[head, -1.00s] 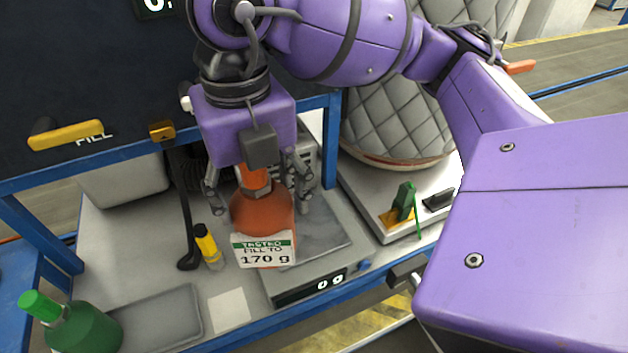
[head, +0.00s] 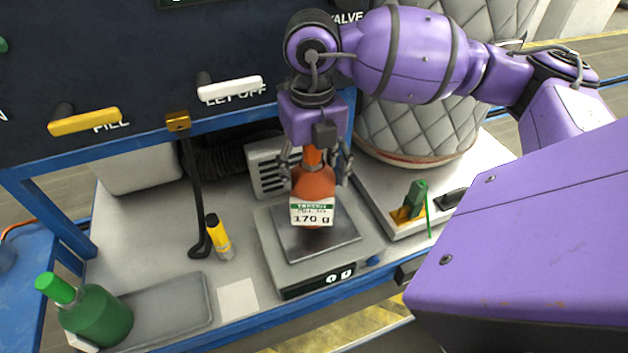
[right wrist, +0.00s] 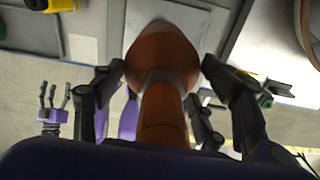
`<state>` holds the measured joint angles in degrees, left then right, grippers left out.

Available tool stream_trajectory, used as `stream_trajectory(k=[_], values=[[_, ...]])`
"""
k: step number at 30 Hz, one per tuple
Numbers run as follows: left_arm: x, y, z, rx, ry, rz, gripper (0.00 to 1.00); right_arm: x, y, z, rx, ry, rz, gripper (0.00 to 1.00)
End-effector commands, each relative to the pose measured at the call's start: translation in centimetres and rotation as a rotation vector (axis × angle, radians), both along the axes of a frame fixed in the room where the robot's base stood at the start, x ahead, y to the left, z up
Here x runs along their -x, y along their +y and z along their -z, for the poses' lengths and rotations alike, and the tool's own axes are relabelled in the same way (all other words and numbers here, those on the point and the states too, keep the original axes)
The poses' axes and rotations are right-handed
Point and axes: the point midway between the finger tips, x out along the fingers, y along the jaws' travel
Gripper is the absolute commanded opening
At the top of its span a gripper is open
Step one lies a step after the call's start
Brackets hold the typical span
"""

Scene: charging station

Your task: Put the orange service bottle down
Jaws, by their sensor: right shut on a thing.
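The orange service bottle (head: 314,183) hangs upright in my right gripper (head: 315,168), shut on its neck. Its label reads 170 g. In the head view it is over the metal plate of the scale (head: 345,238); the display reads 0. I cannot tell any gap under the bottle. In the right wrist view the bottle (right wrist: 162,60) sits between the dark fingers of my right gripper (right wrist: 165,85). My left gripper (right wrist: 52,98) shows small in that view, fingers apart and empty.
A green bottle (head: 100,315) stands by a grey tray (head: 170,308) at the left. A quilted drum (head: 420,130) and a green clip (head: 416,198) are at the right.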

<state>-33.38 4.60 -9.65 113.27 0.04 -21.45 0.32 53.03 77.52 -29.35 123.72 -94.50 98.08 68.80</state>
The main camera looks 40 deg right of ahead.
Motion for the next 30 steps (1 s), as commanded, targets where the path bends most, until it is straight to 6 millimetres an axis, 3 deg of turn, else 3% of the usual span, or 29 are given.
stream_trajectory(k=[9, 20, 21, 25, 30], values=[[0.1, 0.0, 0.0, 0.001, 0.002, -0.002, 0.64, -0.3, -0.5, 3.6, 0.0, -0.002, 0.0, 0.04], [0.3, 0.1, 0.3, -0.001, 0.007, -0.001, 0.64, -0.3, -0.5, 4.0, 0.001, -0.002, 0.0, 0.04], [0.3, 0.1, 0.3, -0.002, 0.006, -0.001, 0.64, -0.3, -0.5, 4.2, 0.001, 0.0, 0.0, 0.68], [0.3, 0.3, 0.2, -0.004, 0.005, -0.001, 0.64, -0.3, -0.5, 4.1, 0.001, -0.001, 0.0, 0.85], [0.3, 0.3, 0.2, -0.004, 0.005, -0.001, 0.64, -0.3, -0.5, 4.1, 0.001, -0.001, 0.0, 0.86]])
